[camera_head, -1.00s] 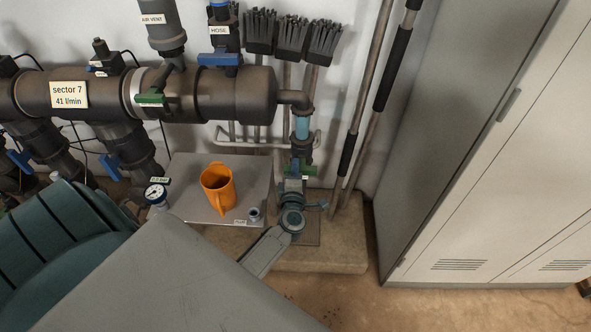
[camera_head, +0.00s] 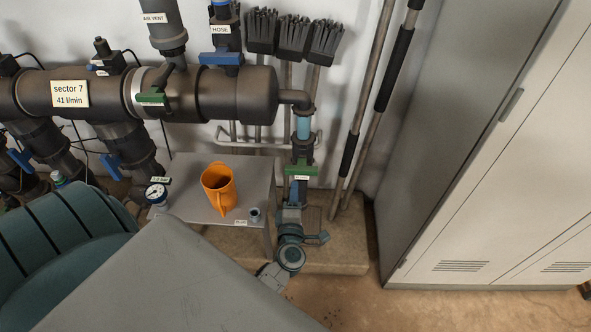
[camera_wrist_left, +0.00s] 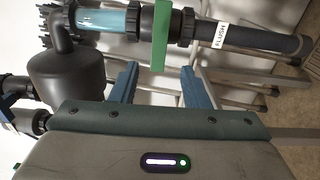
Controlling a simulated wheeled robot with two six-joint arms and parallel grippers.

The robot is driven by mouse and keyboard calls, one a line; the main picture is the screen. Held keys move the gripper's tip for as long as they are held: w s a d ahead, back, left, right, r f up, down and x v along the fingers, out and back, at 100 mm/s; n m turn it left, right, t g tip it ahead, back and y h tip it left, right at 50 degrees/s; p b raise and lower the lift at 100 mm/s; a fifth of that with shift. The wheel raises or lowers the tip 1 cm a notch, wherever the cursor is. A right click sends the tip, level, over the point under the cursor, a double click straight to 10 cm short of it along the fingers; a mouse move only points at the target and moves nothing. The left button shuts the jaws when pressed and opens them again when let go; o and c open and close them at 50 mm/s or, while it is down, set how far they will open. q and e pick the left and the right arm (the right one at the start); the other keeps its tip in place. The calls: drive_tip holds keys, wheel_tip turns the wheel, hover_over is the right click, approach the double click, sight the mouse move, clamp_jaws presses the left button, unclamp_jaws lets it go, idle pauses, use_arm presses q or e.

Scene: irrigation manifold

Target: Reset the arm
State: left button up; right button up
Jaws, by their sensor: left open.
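My left gripper (camera_head: 294,192) is open and empty in the head view, below the green valve handle (camera_head: 301,171) of the flush pipe. My left arm comes in from the lower left, its wrist low in front of the pipe. In the left wrist view the two blue fingers of the gripper (camera_wrist_left: 160,86) stand apart with nothing between them. The green handle (camera_wrist_left: 161,35) lies ahead of the fingertips, with a visible gap. It sits across the pipe beside the "FLUSH" label (camera_wrist_left: 221,35). My right gripper is in neither view.
A grey bench (camera_head: 187,191) holds an orange jug (camera_head: 219,188) and a small fitting (camera_head: 255,214). The dark manifold pipe (camera_head: 237,95) runs above. Brushes hang on the wall (camera_head: 293,38). A tall cabinet (camera_head: 490,150) stands at right; floor before it is clear.

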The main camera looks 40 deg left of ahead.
use_arm(q)
drive_tip(key=shift+s+d, duration=0.3)
drive_tip(key=shift+s, duration=0.25)
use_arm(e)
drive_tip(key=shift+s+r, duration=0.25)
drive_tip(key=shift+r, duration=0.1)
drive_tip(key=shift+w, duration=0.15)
